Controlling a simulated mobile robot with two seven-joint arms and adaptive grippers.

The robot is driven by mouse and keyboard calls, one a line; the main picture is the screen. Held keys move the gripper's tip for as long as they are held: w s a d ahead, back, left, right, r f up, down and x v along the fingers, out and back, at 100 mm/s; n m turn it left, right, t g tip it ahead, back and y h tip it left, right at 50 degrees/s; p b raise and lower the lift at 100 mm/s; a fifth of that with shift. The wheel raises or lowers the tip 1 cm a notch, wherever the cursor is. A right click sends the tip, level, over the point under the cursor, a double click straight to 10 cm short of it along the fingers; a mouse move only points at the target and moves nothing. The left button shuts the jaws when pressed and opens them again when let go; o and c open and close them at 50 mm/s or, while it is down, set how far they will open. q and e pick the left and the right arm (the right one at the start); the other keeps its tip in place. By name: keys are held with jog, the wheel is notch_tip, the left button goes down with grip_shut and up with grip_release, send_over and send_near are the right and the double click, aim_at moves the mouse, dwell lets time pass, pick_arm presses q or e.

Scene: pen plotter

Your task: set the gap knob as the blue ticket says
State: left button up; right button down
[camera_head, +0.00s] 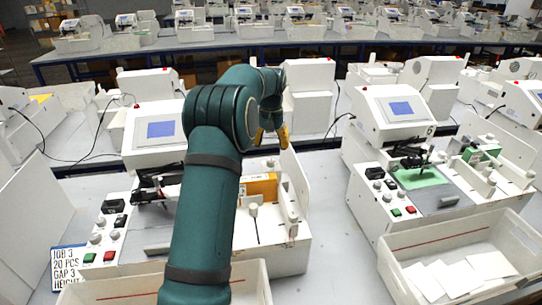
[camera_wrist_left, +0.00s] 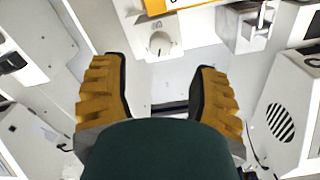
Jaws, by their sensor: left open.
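The blue-edged ticket (camera_head: 66,268) stands at the lower left of the near machine; I read JOB 3, 20 PCS, GAP 3 and HEIGHT, with the rest cut off or hidden. In the left wrist view, a round white knob (camera_wrist_left: 158,42) with a dark pointer mark sits on a small dial plate below an orange block (camera_wrist_left: 180,3). Its lettering is too small to read. My left gripper (camera_head: 273,136) is open and empty above the back of the near machine. Its yellow fingertips also show in the wrist view (camera_wrist_left: 161,68), apart from the knob. My right gripper is out of view.
The near machine's panel has small knobs (camera_head: 97,238), a green button (camera_head: 89,258) and a red button (camera_head: 109,256). White upright walls (camera_head: 296,185) stand beside the orange block. A similar machine (camera_head: 440,195) and a white tray with papers (camera_head: 465,272) are at right.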

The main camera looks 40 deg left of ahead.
aim_at(271, 161)
pick_arm(q)
notch_tip(271, 161, up, 5)
jog(key=shift+f, duration=0.1)
dwell(0.7)
